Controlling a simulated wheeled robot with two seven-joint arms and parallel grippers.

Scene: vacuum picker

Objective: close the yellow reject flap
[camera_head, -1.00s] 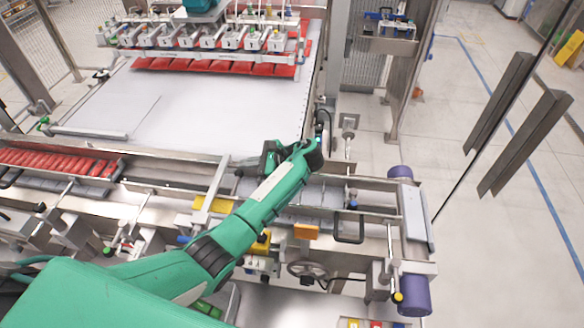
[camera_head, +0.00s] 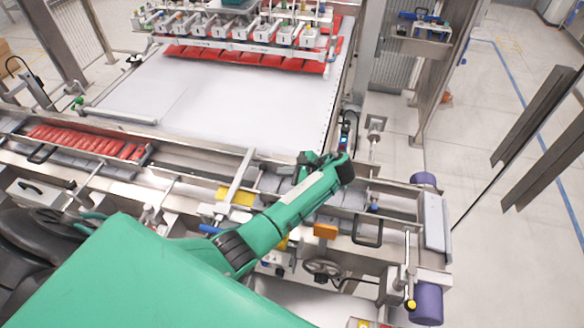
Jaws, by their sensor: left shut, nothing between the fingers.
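A yellow plate (camera_head: 236,197), which looks like the reject flap, sits at the conveyor's front rail, just left of my left forearm. Its hinge is too small to make out, and I cannot tell how far open it is. My left arm reaches across the front rail from the lower left. My left gripper (camera_head: 304,168) is shut and empty over the conveyor, to the right of the yellow plate and apart from it. The wrist partly hides the fingers. My right gripper is not in view.
Red packs (camera_head: 88,141) lie in the conveyor channel at left. An orange block (camera_head: 325,231) and a handwheel (camera_head: 322,268) are on the front. Open floor lies at right.

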